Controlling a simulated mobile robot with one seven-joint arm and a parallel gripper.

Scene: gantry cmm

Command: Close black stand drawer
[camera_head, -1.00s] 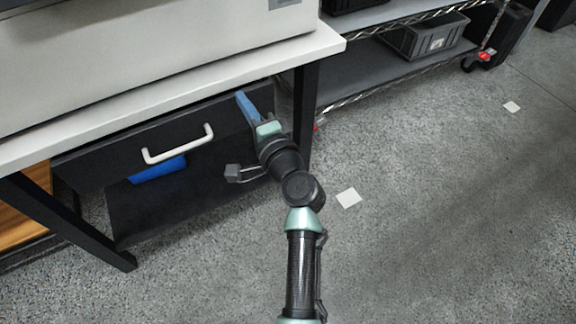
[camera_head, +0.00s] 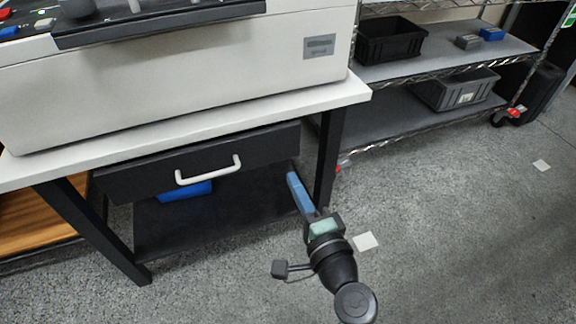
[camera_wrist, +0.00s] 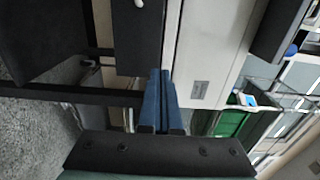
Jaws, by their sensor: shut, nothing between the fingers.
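The black stand drawer (camera_head: 140,182) is under the white tabletop, with a white bar handle (camera_head: 208,171) on its front. Its front sits beneath the tabletop edge and no open inside shows; I cannot tell whether it is fully flush. My gripper (camera_head: 293,176) has blue fingers pressed together and is empty. In the head view it appears below and right of the drawer's right end, near the stand's right leg. In the wrist view the shut fingers (camera_wrist: 161,75) point toward the stand, and the dark drawer front (camera_wrist: 138,42) shows beside them.
The white tabletop (camera_head: 345,92) carries a large pale machine (camera_head: 200,75). A black stand leg (camera_head: 327,155) is close to my gripper. A blue object (camera_head: 185,191) shows below the drawer. A wire shelf (camera_head: 400,105) stands at right. The floor in front is open.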

